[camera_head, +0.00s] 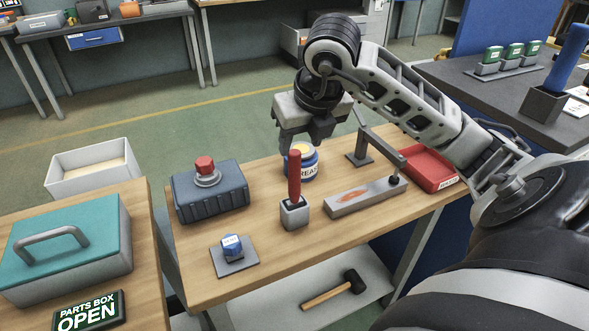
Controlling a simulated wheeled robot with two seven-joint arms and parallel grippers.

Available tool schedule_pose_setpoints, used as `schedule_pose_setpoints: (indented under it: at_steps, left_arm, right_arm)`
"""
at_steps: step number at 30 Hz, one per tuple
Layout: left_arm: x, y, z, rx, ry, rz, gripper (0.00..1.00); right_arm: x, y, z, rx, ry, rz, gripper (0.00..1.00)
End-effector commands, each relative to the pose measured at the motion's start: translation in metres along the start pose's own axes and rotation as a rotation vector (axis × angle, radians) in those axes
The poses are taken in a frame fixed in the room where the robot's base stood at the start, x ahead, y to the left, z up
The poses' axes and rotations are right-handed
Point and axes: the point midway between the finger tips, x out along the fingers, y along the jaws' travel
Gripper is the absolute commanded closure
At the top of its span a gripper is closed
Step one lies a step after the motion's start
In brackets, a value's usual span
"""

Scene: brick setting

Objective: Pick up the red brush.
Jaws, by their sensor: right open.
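The red brush (294,172) stands upright in a small grey block holder (294,213) on the wooden table. Only its red handle shows, and its lower end is hidden in the holder. My right gripper (304,138) points down, open and empty, just above and behind the top of the red handle in the picture. I cannot tell the exact gap between them. My left gripper is not in view.
A blue tub (305,168) stands behind the brush. A dark ribbed box with a red knob (209,190) is left, and a grey block with a clamp frame (364,196) right. A red tray (430,167) lies further right. Bare wood (265,275) lies in front.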

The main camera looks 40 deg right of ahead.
Motion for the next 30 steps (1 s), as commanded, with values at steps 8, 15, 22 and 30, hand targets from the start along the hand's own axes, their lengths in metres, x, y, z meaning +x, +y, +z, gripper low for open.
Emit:
schedule_pose_setpoints:
  at_steps: [8,15,22,30]
  left_arm:
    - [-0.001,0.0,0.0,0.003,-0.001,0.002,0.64]
    - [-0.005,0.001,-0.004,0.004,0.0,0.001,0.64]
    - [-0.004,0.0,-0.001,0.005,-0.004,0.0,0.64]
    - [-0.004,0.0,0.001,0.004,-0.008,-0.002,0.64]
  right_arm:
    - [0.027,0.001,-0.001,-0.001,0.002,0.002,0.53]
    - [0.057,0.009,-0.01,-0.001,0.007,0.004,0.53]
    - [0.077,0.008,-0.009,-0.002,0.001,0.003,0.53]
    - [0.077,0.008,-0.009,-0.002,0.0,0.003,0.72]
